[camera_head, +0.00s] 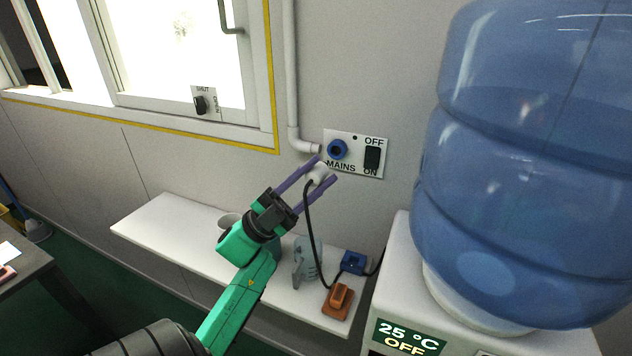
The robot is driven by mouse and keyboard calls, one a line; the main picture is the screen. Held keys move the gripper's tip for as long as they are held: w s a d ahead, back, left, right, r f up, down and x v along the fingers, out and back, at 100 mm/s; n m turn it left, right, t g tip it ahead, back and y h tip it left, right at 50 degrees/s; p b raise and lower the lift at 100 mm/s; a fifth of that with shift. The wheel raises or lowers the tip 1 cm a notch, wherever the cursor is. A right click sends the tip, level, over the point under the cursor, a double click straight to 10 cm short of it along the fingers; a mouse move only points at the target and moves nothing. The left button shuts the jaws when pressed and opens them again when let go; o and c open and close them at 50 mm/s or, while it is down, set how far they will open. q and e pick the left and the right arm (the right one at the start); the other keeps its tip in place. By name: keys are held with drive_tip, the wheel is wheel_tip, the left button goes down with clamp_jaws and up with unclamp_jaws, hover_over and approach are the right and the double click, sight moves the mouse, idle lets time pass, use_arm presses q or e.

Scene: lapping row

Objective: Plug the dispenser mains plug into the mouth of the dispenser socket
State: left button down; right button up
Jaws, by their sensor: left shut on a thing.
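My left gripper (326,168) has purple fingers and is shut on the white dispenser mains plug (318,174). It holds the plug in the air, just below and left of the dispenser socket (338,150). The socket is a blue ring with a dark mouth on the white MAINS wall plate (354,141). In the picture a small gap shows between plug and socket; their distance in depth is hard to tell. The plug's front is partly hidden. My right gripper is not in view.
A white shelf (170,226) below carries a cup (229,219), a grey-blue translucent item (307,262), a blue block (353,262) and an orange block (338,300). A big blue water bottle (520,160) stands on the dispenser at right. A pipe (291,80) runs down the wall left of the socket.

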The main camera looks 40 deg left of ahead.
sight(323, 163)
use_arm(q)
drive_tip(key=w, duration=0.2)
drive_tip(key=w+a+b, duration=0.1)
drive_tip(key=shift+w+a+f, duration=0.1)
drive_tip(key=shift+w+a, duration=0.1)
drive_tip(key=shift+w, duration=0.2)
drive_tip(key=shift+w+a+b, duration=0.25)
drive_tip(key=shift+w+b, duration=0.1)
drive_tip(key=shift+w, duration=0.35)
idle(0.8)
drive_tip(key=shift+w+a+b, duration=0.1)
drive_tip(key=shift+w+b, duration=0.2)
drive_tip(key=shift+b, duration=0.1)
drive_tip(key=shift+w, duration=0.3)
drive_tip(key=shift+w+a+b, duration=0.25)
drive_tip(key=shift+w+b, duration=0.1)
drive_tip(key=shift+w, duration=0.15)
drive_tip(key=shift+c, duration=1.9)
unclamp_jaws()
